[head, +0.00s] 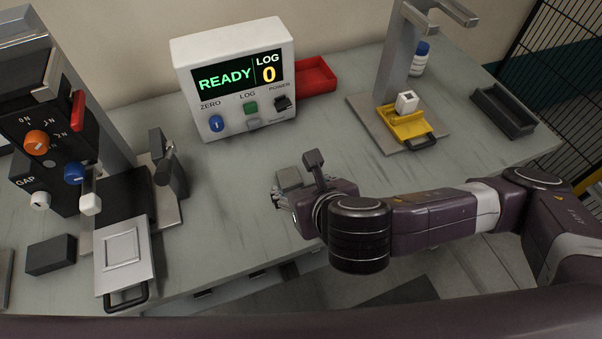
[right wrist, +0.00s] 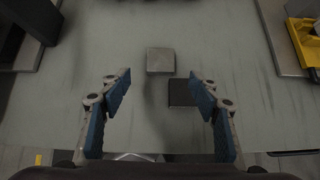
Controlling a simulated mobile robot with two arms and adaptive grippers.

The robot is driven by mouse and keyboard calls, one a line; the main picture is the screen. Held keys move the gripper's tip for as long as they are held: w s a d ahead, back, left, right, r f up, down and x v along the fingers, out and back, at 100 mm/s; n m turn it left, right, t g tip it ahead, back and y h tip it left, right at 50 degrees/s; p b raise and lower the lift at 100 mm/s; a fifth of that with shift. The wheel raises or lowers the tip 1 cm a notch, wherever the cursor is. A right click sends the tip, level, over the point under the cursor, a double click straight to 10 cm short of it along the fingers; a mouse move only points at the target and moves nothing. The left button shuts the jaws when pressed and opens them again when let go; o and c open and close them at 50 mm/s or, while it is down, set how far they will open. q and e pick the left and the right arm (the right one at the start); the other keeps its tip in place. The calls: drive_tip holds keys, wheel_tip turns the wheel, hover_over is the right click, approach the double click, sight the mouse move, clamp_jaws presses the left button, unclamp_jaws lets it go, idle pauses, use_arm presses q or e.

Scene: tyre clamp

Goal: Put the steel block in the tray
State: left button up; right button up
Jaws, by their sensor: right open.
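A square grey metal block (head: 289,178), which looks like the steel block, lies on the bench at my right gripper (head: 279,197). In the right wrist view the grey block (right wrist: 160,60) lies just beyond the open, empty fingers (right wrist: 162,84), a little left of the midline. A dark square (right wrist: 183,92) lies close to it; I cannot tell whether it is a block or a shadow. My left gripper is not in view.
A display box (head: 235,80) reads READY, LOG 0. A yellow holder (head: 408,128) with a white block stands on the right press base. A knobbed machine (head: 60,150) with a pale sliding plate (head: 124,262) and a dark block (head: 51,255) are at left.

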sight(289, 177)
drive_tip(key=shift+x, duration=1.35)
drive_tip(key=x, duration=0.4)
drive_tip(key=shift+w+p, duration=0.15)
drive_tip(key=shift+p, duration=0.25)
drive_tip(key=shift+w+a+f, duration=0.1)
drive_tip(key=shift+w+f, duration=0.2)
clamp_jaws()
drive_tip(key=shift+r, duration=0.15)
wheel_tip(289, 177, up, 20)
drive_tip(key=w+d+r+m+h, duration=0.1)
drive_tip(key=w+d+r, duration=0.1)
drive_tip(key=d, duration=0.7)
drive_tip(key=w+d+r+m+h, duration=0.1)
drive_tip(key=w+d+r+m, duration=0.1)
drive_tip(key=d, duration=0.7)
drive_tip(key=shift+w+d+r+h+p, duration=0.3)
drive_tip(key=shift+w+r+h, duration=0.15)
drive_tip(key=shift+r, duration=0.45)
